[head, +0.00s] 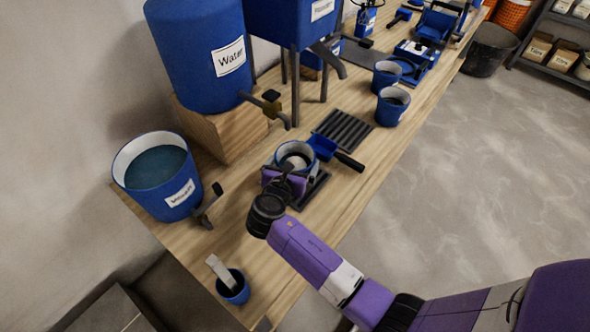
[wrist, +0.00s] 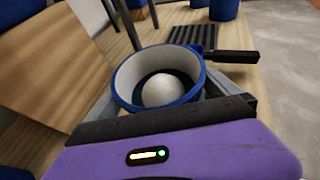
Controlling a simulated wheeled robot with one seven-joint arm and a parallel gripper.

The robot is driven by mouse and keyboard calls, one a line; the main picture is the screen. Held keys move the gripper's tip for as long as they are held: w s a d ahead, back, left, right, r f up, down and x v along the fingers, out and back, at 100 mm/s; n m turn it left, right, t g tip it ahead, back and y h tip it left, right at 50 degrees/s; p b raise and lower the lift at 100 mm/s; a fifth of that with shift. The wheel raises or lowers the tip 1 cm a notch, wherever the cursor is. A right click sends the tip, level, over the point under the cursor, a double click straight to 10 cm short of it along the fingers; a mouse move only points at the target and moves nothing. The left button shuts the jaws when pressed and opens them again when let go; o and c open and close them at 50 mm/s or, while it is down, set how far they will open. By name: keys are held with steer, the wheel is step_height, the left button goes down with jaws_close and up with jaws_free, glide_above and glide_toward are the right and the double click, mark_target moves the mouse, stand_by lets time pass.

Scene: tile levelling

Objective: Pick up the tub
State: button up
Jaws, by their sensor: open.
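The tub (head: 297,152) is a round blue vessel with a pale inside, standing upright on the wooden bench. In the wrist view the tub (wrist: 118,85) fills the middle, with a pale rounded mound inside on a dark bottom. My gripper (head: 288,178) is open, right at the near side of the tub and low beside its wall. Its purple body and dark edge hide the tub's lower near side in the wrist view. I cannot tell whether the jaws touch the wall.
A blue scoop with a black handle (head: 348,161) lies close behind the tub, by a dark ribbed rack (head: 343,130). A blue bucket (head: 160,185) with a tap stands left. The Water barrel (head: 205,60) stands behind. A small cup (head: 234,290) is at the near edge.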

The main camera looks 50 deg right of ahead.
steer(key=shift+w+d+f, duration=0.2)
steer(key=shift+d, duration=0.15)
steer(key=c, duration=1.4)
steer(key=shift+r, duration=0.15)
steer(key=c, duration=0.4)
steer(key=shift+o, duration=0.2)
